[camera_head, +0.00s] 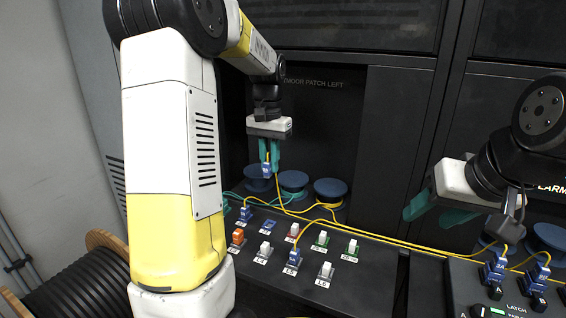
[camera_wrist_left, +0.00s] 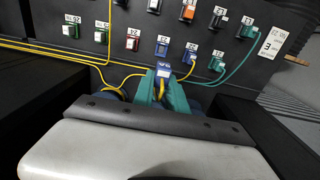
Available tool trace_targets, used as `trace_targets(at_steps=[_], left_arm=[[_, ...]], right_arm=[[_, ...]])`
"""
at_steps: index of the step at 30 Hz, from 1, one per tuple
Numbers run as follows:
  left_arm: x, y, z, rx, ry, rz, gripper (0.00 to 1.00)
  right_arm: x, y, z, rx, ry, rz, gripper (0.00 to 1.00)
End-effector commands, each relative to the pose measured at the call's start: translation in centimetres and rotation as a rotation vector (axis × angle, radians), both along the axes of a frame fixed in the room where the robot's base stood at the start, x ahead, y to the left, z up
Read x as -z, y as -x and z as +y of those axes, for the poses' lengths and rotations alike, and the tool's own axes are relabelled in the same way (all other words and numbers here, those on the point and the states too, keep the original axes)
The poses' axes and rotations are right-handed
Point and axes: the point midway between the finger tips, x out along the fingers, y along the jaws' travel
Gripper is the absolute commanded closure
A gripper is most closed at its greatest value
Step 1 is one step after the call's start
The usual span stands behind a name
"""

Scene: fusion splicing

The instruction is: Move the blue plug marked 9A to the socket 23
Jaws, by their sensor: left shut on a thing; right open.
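My left gripper (camera_head: 270,152) is shut on a blue plug (camera_head: 267,170) with a yellow cable and holds it above the patch panel. The held plug also shows between the teal fingers in the left wrist view (camera_wrist_left: 163,70); its marking is too small to read. An empty blue socket (camera_head: 269,227), apparently socket 23, is in the panel's back row, below the held plug and apart from it. It also shows just beyond the plug in the left wrist view (camera_wrist_left: 162,50). My right gripper (camera_head: 432,211) is open and empty at the right, above the yellow cables.
A blue plug (camera_head: 246,213) sits left of the empty socket, and a red-and-white connector (camera_head: 292,231) sits right of it. Another blue plug (camera_head: 293,257) stands in the front row. Blue spools (camera_head: 331,188) stand behind. Yellow cables (camera_head: 385,240) run rightward to more blue plugs (camera_head: 494,268).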

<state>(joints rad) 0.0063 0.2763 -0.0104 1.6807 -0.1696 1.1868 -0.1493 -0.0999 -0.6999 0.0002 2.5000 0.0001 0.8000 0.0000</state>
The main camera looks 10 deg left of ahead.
Motion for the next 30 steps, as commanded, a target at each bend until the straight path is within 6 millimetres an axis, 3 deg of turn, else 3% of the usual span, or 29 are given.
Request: trace_targets(at_steps=[14, 30], left_arm=[[0.4, 0.0, 0.0, 0.001, 0.000, 0.002, 1.00], [5.4, 0.1, 0.0, 0.001, -0.001, 0.003, 1.00]], right_arm=[[0.0, 0.0, 0.0, 0.000, 0.000, 0.000, 0.50], [0.0, 0.0, 0.0, 0.000, 0.000, 0.000, 0.50]])
